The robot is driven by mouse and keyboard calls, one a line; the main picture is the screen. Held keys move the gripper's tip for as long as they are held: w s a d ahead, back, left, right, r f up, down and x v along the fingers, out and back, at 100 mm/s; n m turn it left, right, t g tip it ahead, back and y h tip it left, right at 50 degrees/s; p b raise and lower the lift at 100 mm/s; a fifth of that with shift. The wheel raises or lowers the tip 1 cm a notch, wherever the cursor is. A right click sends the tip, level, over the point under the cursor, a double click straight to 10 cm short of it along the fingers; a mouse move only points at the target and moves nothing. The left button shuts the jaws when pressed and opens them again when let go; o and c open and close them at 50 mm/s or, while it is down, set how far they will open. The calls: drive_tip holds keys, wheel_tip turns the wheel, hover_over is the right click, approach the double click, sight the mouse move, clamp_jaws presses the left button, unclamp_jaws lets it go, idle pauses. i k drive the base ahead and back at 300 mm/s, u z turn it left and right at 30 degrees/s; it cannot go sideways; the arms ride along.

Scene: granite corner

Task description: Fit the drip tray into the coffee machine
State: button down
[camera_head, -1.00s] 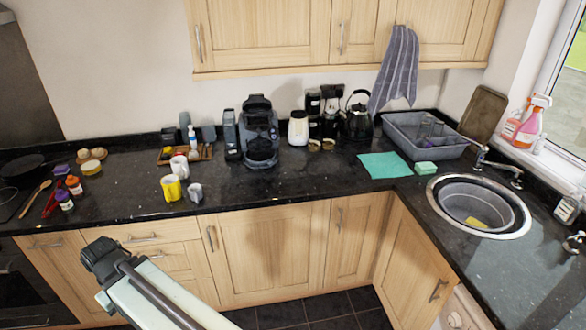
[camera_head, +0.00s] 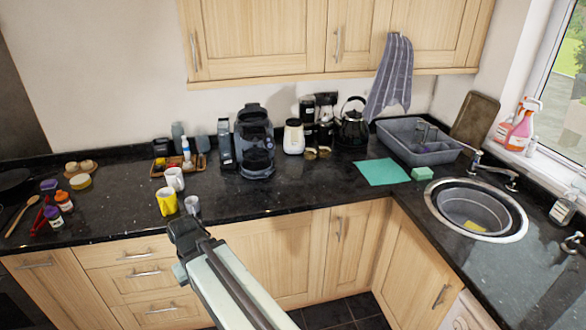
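The dark coffee machine (camera_head: 254,142) stands upright on the black counter against the back wall. Its front shows an open bay with a dark rounded base (camera_head: 257,170). I cannot make out the drip tray as a separate piece, nor whether one is in the machine. My gripper (camera_head: 186,232) is the dark end of my pale arm, low and left of the machine. It appears at the counter's front edge, just below a small grey mug. Its fingers are not clear, so I cannot tell whether it is open or holds anything.
A yellow mug (camera_head: 167,202), white mug (camera_head: 174,179) and grey mug (camera_head: 192,205) stand left of the machine's front. A tall dark unit (camera_head: 226,146) is close on its left, a white canister (camera_head: 293,137) on its right. Counter in front of the machine is clear.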

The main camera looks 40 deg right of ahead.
sight(251, 167)
drive_tip(key=z, duration=0.2)
drive_tip(key=i, duration=1)
drive_tip(key=u, duration=0.1)
